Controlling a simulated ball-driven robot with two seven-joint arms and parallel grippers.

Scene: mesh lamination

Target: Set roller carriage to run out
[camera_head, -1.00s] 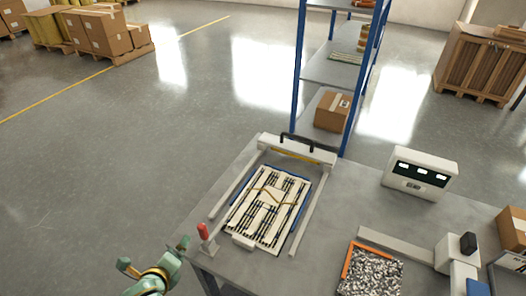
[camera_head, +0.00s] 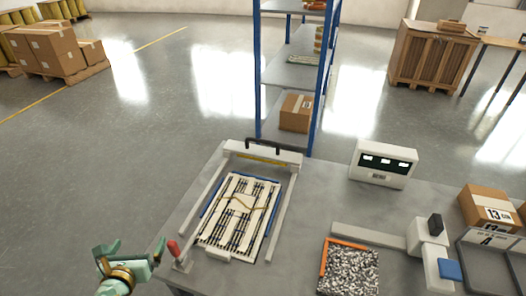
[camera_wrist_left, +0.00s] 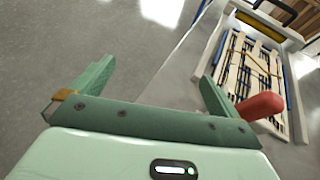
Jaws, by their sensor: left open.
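The roller carriage (camera_head: 263,153) is a pale crossbar with a black handle, at the far end of two pale side rails on the grey table. The handle also shows at the top of the left wrist view (camera_wrist_left: 276,10). Between the rails lies a cream panel with dark strips (camera_head: 238,213). A red-handled lever (camera_head: 172,247) stands at the near left corner, and its red knob shows in the left wrist view (camera_wrist_left: 261,106). My left gripper (camera_head: 122,247) is open and empty, left of the lever and off the table edge. My right gripper is not in view.
A white display box (camera_head: 383,164) stands at the back right of the table. A blue shelf rack (camera_head: 257,75) stands behind the table.

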